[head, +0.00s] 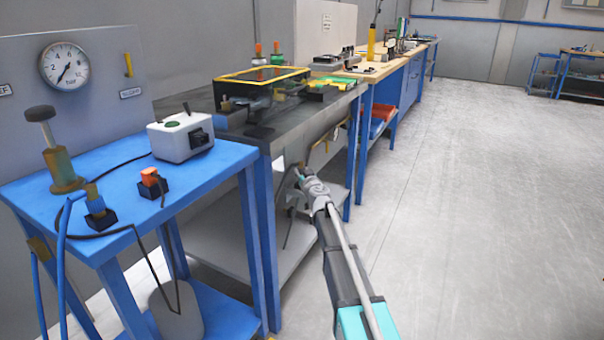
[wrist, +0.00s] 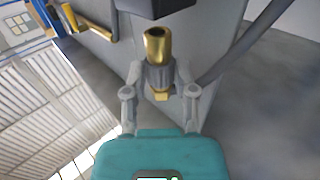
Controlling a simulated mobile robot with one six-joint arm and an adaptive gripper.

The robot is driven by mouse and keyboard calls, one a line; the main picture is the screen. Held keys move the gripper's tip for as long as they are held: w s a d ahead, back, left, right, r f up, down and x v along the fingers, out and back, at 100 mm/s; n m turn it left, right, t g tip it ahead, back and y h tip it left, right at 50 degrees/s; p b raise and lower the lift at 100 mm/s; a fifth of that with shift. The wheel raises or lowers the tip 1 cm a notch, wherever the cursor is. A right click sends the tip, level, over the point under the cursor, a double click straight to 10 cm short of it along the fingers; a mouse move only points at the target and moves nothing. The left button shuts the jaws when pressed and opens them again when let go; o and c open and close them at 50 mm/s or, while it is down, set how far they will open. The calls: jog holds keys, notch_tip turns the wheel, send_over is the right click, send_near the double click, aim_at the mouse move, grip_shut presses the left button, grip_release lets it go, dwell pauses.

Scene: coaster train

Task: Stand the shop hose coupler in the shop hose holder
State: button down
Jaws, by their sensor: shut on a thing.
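My gripper (wrist: 160,100) is shut on a brass-ended fitting with a grey ribbed collar, which I take for the shop hose coupler (wrist: 157,45). In the wrist view its open brass end points away from my palm, between the two fingers. In the head view my gripper (head: 301,178) is low in front of the dark-topped bench; the coupler is not clear there. I cannot tell for sure which thing is the shop hose holder. A dark block (wrist: 155,7) shows at the top edge of the wrist view, just beyond the coupler's end.
The blue table (head: 215,165) at the left carries a white box (head: 181,138), a brass fitting in a black base (head: 98,218) and an orange-topped piece (head: 150,176). The dark bench (head: 205,112) holds a yellow-edged tray (head: 262,75). Open floor (head: 480,200) lies to the right.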

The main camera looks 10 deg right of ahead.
jog(key=shift+f+b, duration=1.5)
jog(key=shift+f, duration=0.05)
dwell(1.3)
jog(key=shift+r+p, duration=0.45)
jog(key=shift+r+p, duration=1)
jog(key=shift+r, duration=0.05)
jog(key=shift+f+b, duration=1.2)
jog(key=shift+f, duration=0.05)
dwell(2.4)
